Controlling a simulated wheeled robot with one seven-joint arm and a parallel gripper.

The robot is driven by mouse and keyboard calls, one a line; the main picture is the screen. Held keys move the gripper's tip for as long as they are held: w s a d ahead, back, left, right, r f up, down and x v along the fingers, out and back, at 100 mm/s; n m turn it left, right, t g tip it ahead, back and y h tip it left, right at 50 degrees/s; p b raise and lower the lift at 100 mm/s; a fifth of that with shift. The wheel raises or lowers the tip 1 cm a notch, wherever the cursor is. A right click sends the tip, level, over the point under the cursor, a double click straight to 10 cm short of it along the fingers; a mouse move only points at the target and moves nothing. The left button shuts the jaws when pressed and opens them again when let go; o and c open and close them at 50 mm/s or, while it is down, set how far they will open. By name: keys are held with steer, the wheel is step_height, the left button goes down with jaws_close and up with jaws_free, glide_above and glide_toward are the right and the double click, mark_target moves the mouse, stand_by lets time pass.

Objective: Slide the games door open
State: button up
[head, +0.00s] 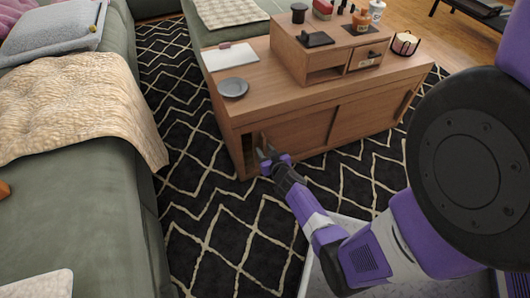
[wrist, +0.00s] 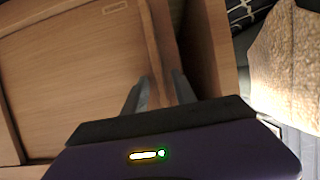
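The wooden cabinet (head: 235,112) has sliding doors along its front. The left door (head: 300,133) fills much of the wrist view (wrist: 80,75), with a small pale outlined plate (wrist: 115,8) whose lettering I cannot read. I take this for the games door. My gripper (head: 267,153) is at the door's left end, low on the front. In the wrist view my gripper (wrist: 158,92) has its fingers apart, one on each side of an upright wooden edge that fills the space between them. A dark gap (wrist: 202,50) shows beside that edge.
The other door (head: 365,112) covers the cabinet's right part. A grey plate (head: 233,88), a white board (head: 230,56) and a small wooden organiser (head: 300,58) stand on top. A green sofa (head: 70,215) is on the left. Patterned rug (head: 205,190) lies clear between.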

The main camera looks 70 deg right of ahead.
jaws_close()
stand_by(1.4)
